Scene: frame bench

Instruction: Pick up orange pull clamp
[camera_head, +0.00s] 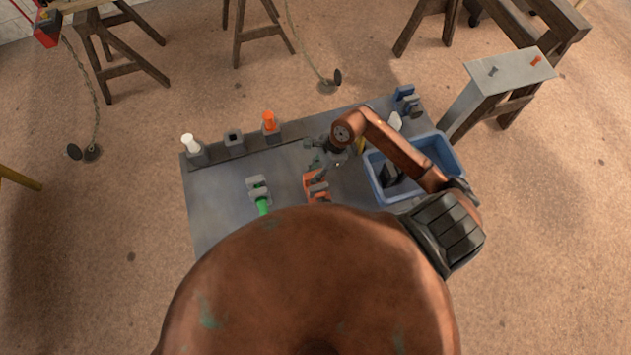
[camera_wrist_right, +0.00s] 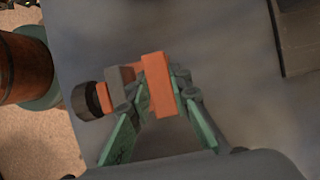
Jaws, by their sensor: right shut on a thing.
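The orange pull clamp (camera_head: 309,184) is at the middle of the grey bench top (camera_head: 222,195), with grey metal parts on it. In the right wrist view its orange bar (camera_wrist_right: 158,86) sits between the green fingers, with a grey block and a dark round knob to its left. My right gripper (camera_head: 317,170) reaches down from the right and is shut on the clamp. I cannot tell whether the clamp touches the bench. My left gripper is in neither view.
A green-handled clamp (camera_head: 260,195) lies left of the orange one. A back rail holds a white-topped piece (camera_head: 190,143) and an orange-topped piece (camera_head: 269,121). A blue bin (camera_head: 447,150) with dark contents stands right, partly behind my right arm. The bench's left part is clear.

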